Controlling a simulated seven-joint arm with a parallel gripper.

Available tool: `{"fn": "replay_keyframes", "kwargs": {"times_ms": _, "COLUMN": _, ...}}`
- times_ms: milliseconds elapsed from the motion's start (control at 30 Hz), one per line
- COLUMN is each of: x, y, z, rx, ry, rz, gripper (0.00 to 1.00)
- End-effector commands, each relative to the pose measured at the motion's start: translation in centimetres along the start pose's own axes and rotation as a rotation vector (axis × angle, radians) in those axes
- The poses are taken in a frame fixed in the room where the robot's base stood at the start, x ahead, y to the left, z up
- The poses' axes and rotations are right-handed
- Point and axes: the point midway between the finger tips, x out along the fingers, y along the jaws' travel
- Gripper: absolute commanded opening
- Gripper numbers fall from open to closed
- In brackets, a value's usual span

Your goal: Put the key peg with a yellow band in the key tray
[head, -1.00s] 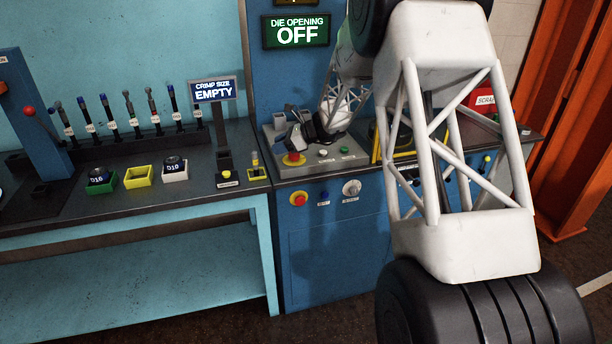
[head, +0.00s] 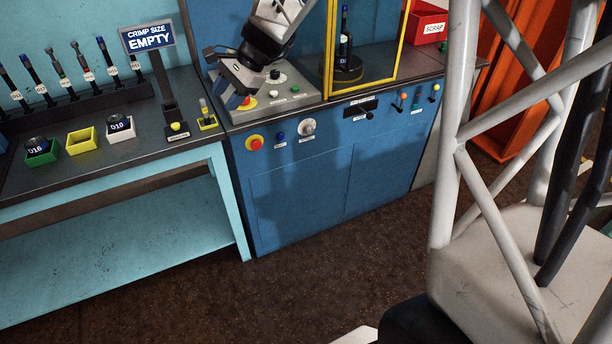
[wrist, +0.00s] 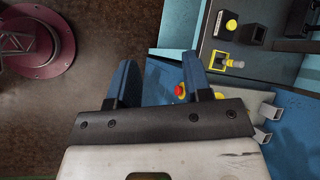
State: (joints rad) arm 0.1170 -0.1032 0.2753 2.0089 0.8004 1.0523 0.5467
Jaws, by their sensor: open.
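I cannot tell whether this yellow tray is the key tray. My gripper (wrist: 162,68) is open and empty, its blue fingers pointing down. In the head view my gripper (head: 236,98) is low over the left end of the grey control box, beside a red stop button (head: 248,102), partly hidden by its own wrist.
Left of the peg stand the "CRIMP SIZE EMPTY" sign post (head: 165,90) and green, yellow and white trays (head: 82,142). A yellow frame (head: 327,55) stands right of the control box. Coloured knobs (head: 417,96) line the cabinet front.

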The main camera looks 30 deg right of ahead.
Motion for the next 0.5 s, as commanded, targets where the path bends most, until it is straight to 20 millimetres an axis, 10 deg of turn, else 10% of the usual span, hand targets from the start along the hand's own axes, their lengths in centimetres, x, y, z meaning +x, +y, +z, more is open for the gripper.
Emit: {"fn": "replay_keyframes", "kwargs": {"times_ms": 500, "x": -4.3, "y": 12.4, "z": 8.3, "rx": -0.482, "ry": 0.203, "rz": 0.203, "gripper": 0.46}}
